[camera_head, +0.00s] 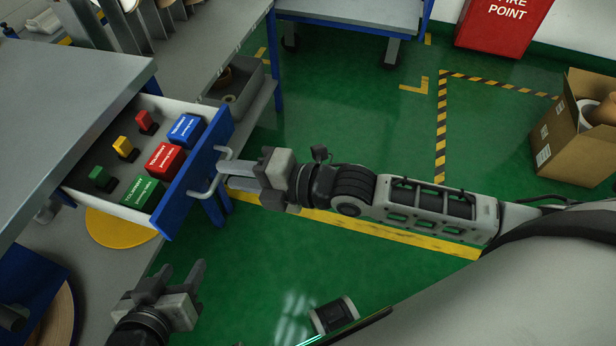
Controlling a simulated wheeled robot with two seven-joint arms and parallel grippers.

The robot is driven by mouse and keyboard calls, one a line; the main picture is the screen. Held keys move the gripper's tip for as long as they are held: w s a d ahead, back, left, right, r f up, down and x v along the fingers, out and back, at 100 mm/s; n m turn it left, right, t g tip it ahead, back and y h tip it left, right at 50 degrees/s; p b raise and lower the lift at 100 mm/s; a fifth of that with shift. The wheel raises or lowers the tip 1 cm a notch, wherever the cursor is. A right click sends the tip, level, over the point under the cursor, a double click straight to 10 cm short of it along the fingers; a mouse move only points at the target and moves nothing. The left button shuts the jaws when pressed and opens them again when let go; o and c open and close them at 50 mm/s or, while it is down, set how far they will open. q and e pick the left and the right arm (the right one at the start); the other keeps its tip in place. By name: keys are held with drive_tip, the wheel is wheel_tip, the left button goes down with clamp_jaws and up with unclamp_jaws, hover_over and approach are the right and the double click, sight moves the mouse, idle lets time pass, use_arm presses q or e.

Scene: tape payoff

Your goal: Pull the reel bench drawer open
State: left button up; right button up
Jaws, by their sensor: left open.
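The reel bench drawer (185,180) is pulled well out from under the grey bench top (60,110). Its blue front has a silver bar handle (217,180). My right gripper (228,174) is at the handle, its fingers closed around the bar. Inside the drawer are blue, red and green boxes and small red, yellow and green items, all standing in the grey tray floor. My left gripper (186,275) is low, below the drawer and apart from it, open and empty.
A yellow disc (118,230) lies on the bench's lower shelf under the drawer. A grey bin (238,90) stands on a shelf behind. A cardboard box (575,140) and a red fire point box (500,25) stand right. The green floor between is mostly clear.

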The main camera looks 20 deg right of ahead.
use_arm(q)
drive_tip(key=shift+t, duration=0.5)
drive_tip(key=r, duration=0.1)
drive_tip(key=r+p, duration=0.1)
drive_tip(key=r, duration=0.1)
drive_tip(key=a+r+p, duration=0.1)
drive_tip(key=shift+s+a+r, duration=0.1)
drive_tip(key=shift+s+r, duration=0.2)
drive_tip(key=shift+r, duration=0.05)
use_arm(e)
drive_tip(key=v, duration=1.4)
drive_tip(key=shift+a, duration=0.1)
